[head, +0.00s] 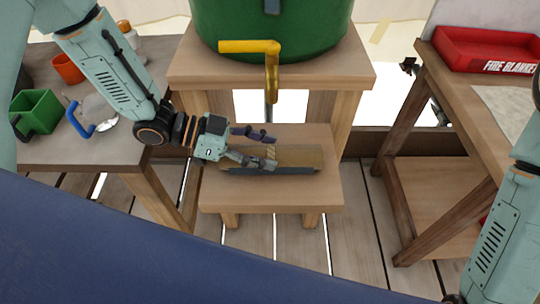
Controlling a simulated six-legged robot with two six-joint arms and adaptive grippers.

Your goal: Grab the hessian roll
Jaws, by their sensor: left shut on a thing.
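I cannot tell whether the roll still touches the holder. My right arm comes in at the right edge, and its gripper is out of view.
A green drum (270,25) with a yellow crank handle (250,46) stands on the wooden stand above the step. The left table holds a green box (36,112), an orange cup (68,68) and a blue-handled tool (82,124). A red fire-blanket tray (485,48) is on the right table.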

